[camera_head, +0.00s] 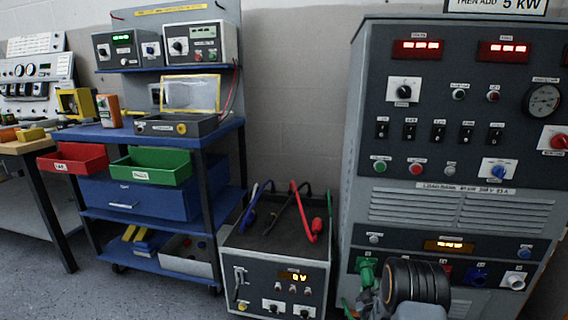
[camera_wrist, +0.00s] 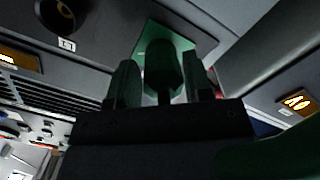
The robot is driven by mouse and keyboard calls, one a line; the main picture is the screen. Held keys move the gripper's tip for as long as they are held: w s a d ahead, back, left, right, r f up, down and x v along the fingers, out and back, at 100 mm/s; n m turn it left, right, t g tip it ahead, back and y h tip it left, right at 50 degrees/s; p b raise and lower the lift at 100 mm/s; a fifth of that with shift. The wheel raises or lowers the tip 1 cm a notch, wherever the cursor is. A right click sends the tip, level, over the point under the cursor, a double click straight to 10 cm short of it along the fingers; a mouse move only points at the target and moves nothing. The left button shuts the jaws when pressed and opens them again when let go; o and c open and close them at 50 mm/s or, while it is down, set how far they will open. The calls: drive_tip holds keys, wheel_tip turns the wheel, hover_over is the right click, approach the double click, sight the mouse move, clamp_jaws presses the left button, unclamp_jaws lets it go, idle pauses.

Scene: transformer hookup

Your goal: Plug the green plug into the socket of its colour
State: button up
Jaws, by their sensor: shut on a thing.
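My gripper (camera_wrist: 165,90) is shut on the green plug (camera_wrist: 162,65), which sits between its two fingers in the wrist view. The plug's far end lies in front of a green square plate (camera_wrist: 190,40) on the panel, around the green socket. The plug hides the socket opening, so I cannot tell how far in it is. In the head view, green parts of the plug and socket (camera_head: 366,270) show at the lower left of the load bank (camera_head: 400,240), beside my dark wrist. My wrist hides part of the socket row.
Blue (camera_head: 478,274) and white (camera_head: 514,281) sockets are to the right in the same row. A grey power unit (camera_head: 275,272) with blue, black and red leads on top stands left of the load bank. A blue cart (camera_head: 150,135) is further left.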

drive_tip(key=shift+w+a+r, duration=0.2)
drive_tip(key=shift+w+r, duration=0.05)
drive_tip(key=shift+r, duration=0.2)
drive_tip(key=shift+a+m+y, duration=0.15)
drive_tip(key=shift+m+y, duration=0.15)
drive_tip(key=shift+m, duration=0.3)
drive_tip(key=m, duration=0.1)
drive_tip(key=a+m, duration=0.1)
drive_tip(key=m, duration=0.1)
drive_tip(key=shift+w+f+m, duration=0.1)
drive_tip(key=shift+m, duration=0.2)
drive_tip(key=m, duration=0.2)
drive_tip(key=a+m+y, duration=0.1)
drive_tip(key=m, duration=0.1)
drive_tip(key=shift+w, duration=0.1)
drive_tip(key=o, duration=1.3)
drive_tip(key=shift+m, duration=0.3)
drive_tip(key=shift+o, duration=0.2)
drive_tip(key=shift+d, duration=0.2)
